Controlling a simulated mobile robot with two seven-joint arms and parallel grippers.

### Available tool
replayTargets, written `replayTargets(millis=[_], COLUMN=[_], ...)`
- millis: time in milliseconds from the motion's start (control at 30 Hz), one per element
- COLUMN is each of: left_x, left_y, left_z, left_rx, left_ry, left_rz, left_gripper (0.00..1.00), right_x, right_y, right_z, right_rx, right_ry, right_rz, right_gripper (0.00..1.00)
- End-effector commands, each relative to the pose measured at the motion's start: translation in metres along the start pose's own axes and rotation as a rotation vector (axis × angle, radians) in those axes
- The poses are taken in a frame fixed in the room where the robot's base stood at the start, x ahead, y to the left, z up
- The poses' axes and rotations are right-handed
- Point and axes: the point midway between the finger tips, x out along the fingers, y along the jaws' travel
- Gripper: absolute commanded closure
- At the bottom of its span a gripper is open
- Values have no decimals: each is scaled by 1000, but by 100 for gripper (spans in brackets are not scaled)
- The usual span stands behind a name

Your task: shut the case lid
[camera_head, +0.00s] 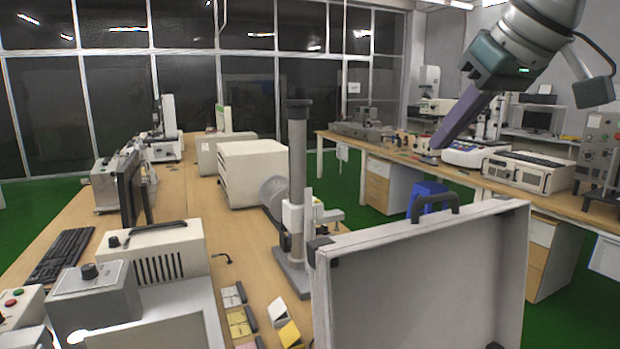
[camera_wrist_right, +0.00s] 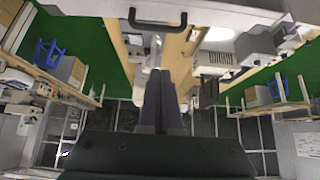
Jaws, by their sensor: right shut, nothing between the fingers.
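The case lid (camera_head: 430,275) stands upright and open at the front right of the head view, its hollow inner side facing me. A dark handle (camera_head: 434,204) sits on its top edge. In the wrist view the lid's edge (camera_wrist_right: 215,14) and the handle (camera_wrist_right: 157,24) show at the top. My right gripper (camera_head: 438,143) is in the air above and beyond the lid, its long dark fingers pointing down and left. It is shut and empty, apart from the lid; its fingers (camera_wrist_right: 163,78) are together in the wrist view. The case's lower part is out of view. My left gripper is not in view.
A grey stand with a column (camera_head: 297,180) rises from the bench just left of the lid. Small coloured boxes (camera_head: 240,322) and a vented instrument (camera_head: 160,250) are further left. A second bench (camera_head: 400,158) with instruments runs behind. The air above the lid is clear.

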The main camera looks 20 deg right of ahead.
Motion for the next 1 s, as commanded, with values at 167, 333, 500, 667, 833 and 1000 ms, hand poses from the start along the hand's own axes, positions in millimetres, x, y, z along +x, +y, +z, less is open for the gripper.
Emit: replayTargets(millis=[167,333,500,667,833,1000], left_x=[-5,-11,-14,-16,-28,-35], left_y=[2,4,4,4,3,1], left_z=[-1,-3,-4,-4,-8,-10], left_rx=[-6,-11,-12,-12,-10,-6], left_ry=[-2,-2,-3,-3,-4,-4], left_rz=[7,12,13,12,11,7], left_gripper=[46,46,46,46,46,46], right_x=[20,54,81,99,84,76], right_y=[-1,-1,-1,-1,0,0], right_z=[0,-1,-1,0,13,25], right_rx=[1,2,0,-1,-6,-5], right_ry=[-4,-3,-1,0,-1,-1], right_rz=[-3,-3,-2,-1,1,1], right_gripper=[100,100,100,100,100,100])
